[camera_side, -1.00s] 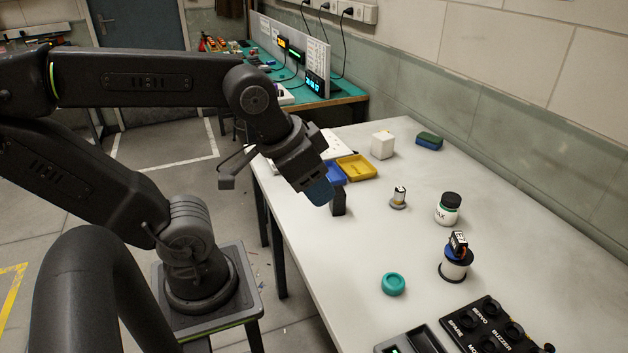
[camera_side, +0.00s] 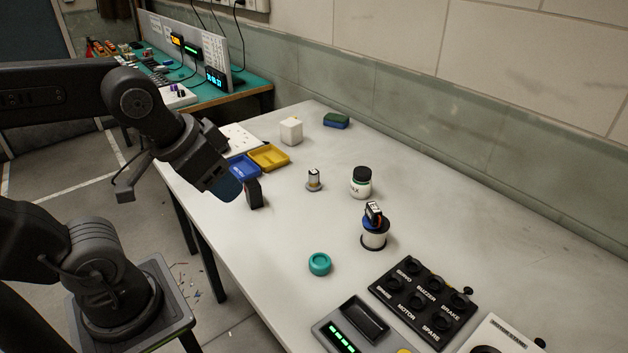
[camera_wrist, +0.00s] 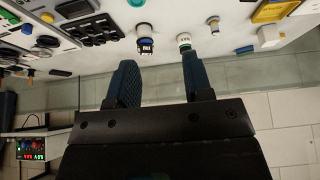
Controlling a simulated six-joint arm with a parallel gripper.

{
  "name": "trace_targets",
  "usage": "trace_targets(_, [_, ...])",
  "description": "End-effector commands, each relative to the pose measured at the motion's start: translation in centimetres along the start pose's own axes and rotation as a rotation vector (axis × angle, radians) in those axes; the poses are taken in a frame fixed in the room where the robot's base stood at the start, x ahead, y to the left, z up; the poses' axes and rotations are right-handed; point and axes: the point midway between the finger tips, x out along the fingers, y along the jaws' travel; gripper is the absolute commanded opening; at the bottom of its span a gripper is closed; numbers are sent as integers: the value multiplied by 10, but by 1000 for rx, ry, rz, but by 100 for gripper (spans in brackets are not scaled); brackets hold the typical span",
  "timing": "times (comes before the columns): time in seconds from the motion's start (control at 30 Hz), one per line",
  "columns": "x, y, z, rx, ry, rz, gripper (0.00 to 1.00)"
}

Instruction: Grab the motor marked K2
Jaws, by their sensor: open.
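A black servo motor (camera_side: 374,210) with a white label sits on top of a white spool (camera_side: 374,235) right of the table's middle. It also shows in the wrist view (camera_wrist: 145,47). A small silver motor (camera_side: 314,180) with a label stands upright on a grey base, left of the jar. It shows in the wrist view (camera_wrist: 214,24) too. I cannot read K2 surely on either label. My gripper (camera_side: 228,190) is open and empty above the table's left edge, apart from both motors. Its dark blue fingers (camera_wrist: 157,62) stand apart in the wrist view.
Behind are blue (camera_side: 242,166) and yellow (camera_side: 268,157) trays and a white cube (camera_side: 291,131). A black-lidded jar (camera_side: 361,183) stands beyond the spool. A teal ring (camera_side: 320,264) and a labelled black holder (camera_side: 423,301) are nearer.

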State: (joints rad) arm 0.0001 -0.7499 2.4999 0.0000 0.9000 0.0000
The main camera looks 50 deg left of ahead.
Motion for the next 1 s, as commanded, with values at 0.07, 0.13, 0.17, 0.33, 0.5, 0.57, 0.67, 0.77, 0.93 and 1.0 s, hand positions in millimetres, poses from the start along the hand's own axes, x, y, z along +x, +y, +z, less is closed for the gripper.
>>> trace_targets(0.07, [0, 0, 0, 0, 0, 0, 46])
trace_targets(0.13, [0, 0, 0, 0, 0, 0, 46])
trace_targets(0.17, [0, 0, 0, 0, 0, 0, 46])
trace_targets(0.33, [0, 0, 0, 0, 0, 0, 58])
trace_targets(0.5, [0, 0, 0, -1, 0, 0, 58])
trace_targets(0.57, [0, -1, -2, -7, -2, -3, 58])
trace_targets(0.67, [4, -4, -13, -45, -15, -19, 58])
trace_targets(0.77, [12, -12, -36, -124, -38, -53, 58])
trace_targets(0.93, [43, -32, -87, -310, -74, -135, 58])
trace_targets(1.0, [59, -41, -107, -386, -84, -170, 58])
